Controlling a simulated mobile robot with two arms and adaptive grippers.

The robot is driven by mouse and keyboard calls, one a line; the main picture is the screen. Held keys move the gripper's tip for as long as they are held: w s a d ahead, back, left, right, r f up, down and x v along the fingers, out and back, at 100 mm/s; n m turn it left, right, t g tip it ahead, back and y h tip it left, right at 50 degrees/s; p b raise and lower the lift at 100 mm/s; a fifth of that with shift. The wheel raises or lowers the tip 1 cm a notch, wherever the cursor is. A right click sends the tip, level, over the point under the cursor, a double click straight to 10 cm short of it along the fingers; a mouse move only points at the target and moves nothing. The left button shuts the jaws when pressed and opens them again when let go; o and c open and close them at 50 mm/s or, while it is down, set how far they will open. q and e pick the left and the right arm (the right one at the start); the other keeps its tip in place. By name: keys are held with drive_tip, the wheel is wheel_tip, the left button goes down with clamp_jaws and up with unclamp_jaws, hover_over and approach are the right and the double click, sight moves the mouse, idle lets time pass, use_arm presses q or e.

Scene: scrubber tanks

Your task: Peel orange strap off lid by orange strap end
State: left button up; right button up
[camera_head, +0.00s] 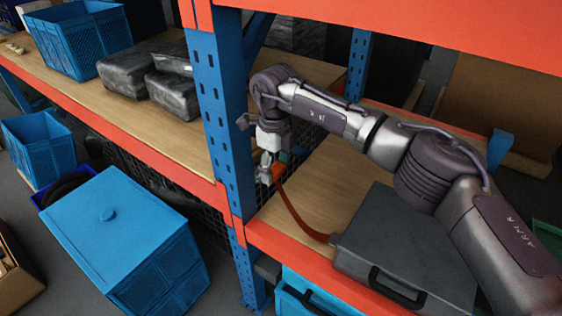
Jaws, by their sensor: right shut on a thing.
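A dark orange strap (290,205) hangs in a curve from my right gripper (272,170) down to the left edge of a grey case (410,232). Its upper end, by the gripper, shows a brighter orange. My right gripper is shut on this strap end, above the shelf board and close to the blue upright. The strap's lower end meets the case near its front left corner, at the lid; exactly how it is fixed there is too small to tell. The case lies flat with a black handle in front. My left gripper is out of view.
A blue perforated upright (224,110) stands just left of my gripper. An orange beam (430,32) crosses above my arm. The wooden shelf (325,185) is bare left of the case. Wrapped grey packages (168,92) and blue crates lie further left.

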drive_tip(key=s+a+f+b, duration=0.3)
drive_tip(key=s+a+f, duration=0.1)
drive_tip(key=s+a, duration=0.2)
drive_tip(key=shift+s+a, duration=0.25)
drive_tip(key=shift+s, duration=0.4)
idle(0.4)
drive_tip(key=shift+s+a+b, duration=0.45)
drive_tip(key=shift+s+a, duration=0.45)
drive_tip(key=shift+s, duration=0.25)
drive_tip(key=shift+w+d, duration=0.1)
